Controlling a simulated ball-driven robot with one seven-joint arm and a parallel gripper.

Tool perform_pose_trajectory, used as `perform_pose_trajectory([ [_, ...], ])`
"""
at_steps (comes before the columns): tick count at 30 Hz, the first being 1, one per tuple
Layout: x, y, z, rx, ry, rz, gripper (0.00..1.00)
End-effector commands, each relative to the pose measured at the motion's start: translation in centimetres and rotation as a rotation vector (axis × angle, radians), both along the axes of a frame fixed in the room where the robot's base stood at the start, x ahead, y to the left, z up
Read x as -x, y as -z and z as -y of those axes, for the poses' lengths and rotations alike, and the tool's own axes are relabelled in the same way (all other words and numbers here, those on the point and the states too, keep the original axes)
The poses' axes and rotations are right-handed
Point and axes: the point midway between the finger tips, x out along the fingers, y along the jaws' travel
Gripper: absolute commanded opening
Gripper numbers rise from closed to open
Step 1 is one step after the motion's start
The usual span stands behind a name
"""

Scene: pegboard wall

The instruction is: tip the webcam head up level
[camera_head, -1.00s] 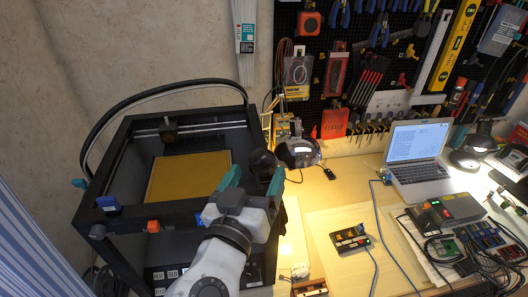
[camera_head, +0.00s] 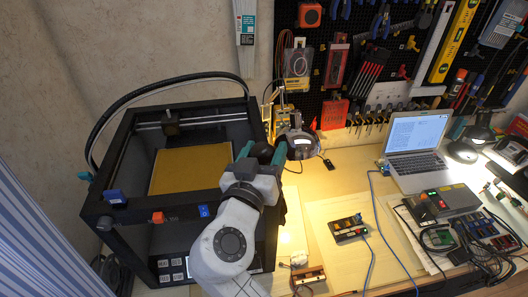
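A dark, rounded thing that looks like the webcam head (camera_head: 262,153) is at the right front corner of the 3D printer. My gripper (camera_head: 263,155) has its two teal fingertips on either side of it in the picture. The fingers stand apart, and I cannot tell whether they touch the head. My gripper's pale body hides what is below the head, so its mount and exact tilt do not show clearly.
The black-framed 3D printer (camera_head: 113,175) with a tan bed (camera_head: 188,168) stands at left. A round tape-like item (camera_head: 300,145) is close to the right of my gripper. A laptop (camera_head: 415,150) and electronics (camera_head: 447,201) lie farther right. The pegboard rises behind.

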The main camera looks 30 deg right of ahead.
Motion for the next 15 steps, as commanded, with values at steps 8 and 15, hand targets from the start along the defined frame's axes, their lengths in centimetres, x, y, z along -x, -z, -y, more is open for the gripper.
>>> perform_pose_trajectory([
  [8,-0.04,0.00,-0.08,0.000,-0.003,0.000,0.29],
  [15,0.00,0.12,-0.03,-0.024,-0.003,0.010,0.29],
])
